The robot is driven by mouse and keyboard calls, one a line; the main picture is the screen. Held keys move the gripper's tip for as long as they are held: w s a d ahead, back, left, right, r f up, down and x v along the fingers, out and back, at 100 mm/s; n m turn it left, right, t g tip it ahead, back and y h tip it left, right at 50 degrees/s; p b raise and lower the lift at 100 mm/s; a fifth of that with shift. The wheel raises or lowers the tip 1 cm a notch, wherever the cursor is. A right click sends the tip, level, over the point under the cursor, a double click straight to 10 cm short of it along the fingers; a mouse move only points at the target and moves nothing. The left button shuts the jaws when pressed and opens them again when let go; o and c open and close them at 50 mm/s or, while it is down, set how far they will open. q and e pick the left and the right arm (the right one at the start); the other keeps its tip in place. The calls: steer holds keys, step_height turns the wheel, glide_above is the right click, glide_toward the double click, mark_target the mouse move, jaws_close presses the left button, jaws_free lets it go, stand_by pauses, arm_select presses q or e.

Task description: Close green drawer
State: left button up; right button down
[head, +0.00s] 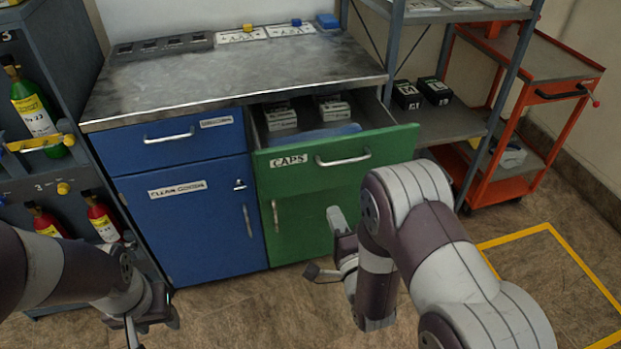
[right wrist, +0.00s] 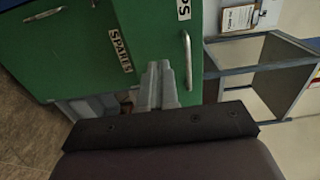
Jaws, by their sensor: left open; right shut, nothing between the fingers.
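The green drawer (head: 300,174), labelled CAPS, is pulled out below the right part of the worktop. Its bar handle (head: 343,157) is on the front. Small white boxes (head: 281,116) and a blue item (head: 325,135) lie inside. My right gripper (head: 322,272) is low in front of the green cabinet door (head: 298,228), below the drawer. In the right wrist view its fingers (right wrist: 160,72) are together and empty, pointing at the green front near the handle (right wrist: 187,60); contact cannot be told. My left gripper (head: 138,328) is open and empty at the lower left.
A blue drawer (head: 178,150) and blue door (head: 195,222) are closed on the left. A gas bottle rack (head: 20,180) stands far left. A metal shelf (head: 450,122) and orange trolley (head: 535,150) stand right. Yellow tape (head: 515,237) marks the floor.

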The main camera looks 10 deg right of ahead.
mark_target(315, 172)
steer(key=w, duration=0.8)
steer(key=w+b, duration=0.1)
steer(key=w, duration=0.3)
steer(key=shift+a, duration=0.35)
